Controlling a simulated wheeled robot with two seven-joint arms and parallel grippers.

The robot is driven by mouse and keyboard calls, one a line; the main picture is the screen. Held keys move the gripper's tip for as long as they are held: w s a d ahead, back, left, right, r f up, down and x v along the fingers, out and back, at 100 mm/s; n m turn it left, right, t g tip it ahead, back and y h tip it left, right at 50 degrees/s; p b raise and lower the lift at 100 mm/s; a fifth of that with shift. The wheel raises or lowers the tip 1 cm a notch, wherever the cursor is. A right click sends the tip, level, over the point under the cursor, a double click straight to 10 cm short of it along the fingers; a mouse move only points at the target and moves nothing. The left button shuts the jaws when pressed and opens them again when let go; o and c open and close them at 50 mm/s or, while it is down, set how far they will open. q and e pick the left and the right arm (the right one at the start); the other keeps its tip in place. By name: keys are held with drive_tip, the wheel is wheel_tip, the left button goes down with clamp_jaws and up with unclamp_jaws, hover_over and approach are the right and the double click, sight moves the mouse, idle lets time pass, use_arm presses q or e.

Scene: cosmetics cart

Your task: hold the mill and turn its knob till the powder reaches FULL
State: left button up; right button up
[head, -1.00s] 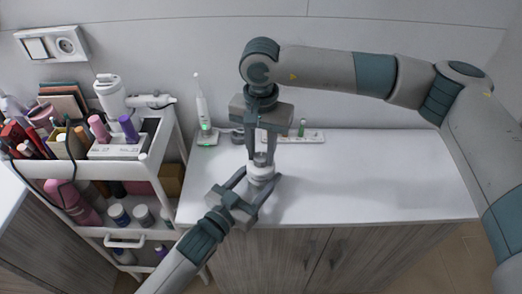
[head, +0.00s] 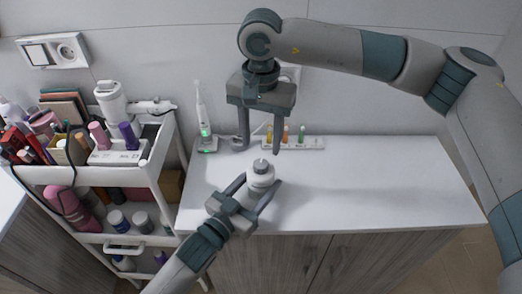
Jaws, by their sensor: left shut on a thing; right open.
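The mill (head: 260,180) is a small white jar with a grey top, upright at the front of the white counter. Its small knob (head: 262,163) shows on top. My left gripper (head: 262,194) is shut on the mill's body, one finger on each side. My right gripper (head: 261,138) is open and empty, pointing down above and behind the mill, apart from the knob. The powder level and any FULL mark are too small to make out.
A white strip (head: 310,143) with several small coloured vials stands behind the mill. An electric toothbrush (head: 202,115) stands on its base at the counter's back left. A loaded cart (head: 160,150) is at the left. The counter's right side (head: 400,185) is clear.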

wheel_tip(320, 180, up, 6)
drive_tip(key=shift+f, duration=0.15)
idle(0.7)
use_arm(q)
drive_tip(key=o, duration=1.4)
drive_tip(key=shift+c, duration=0.2)
drive_tip(key=shift+s+a, duration=0.1)
drive_tip(key=v, duration=1.1)
drive_tip(key=shift+s+a, duration=0.25)
drive_tip(key=shift+s, duration=0.05)
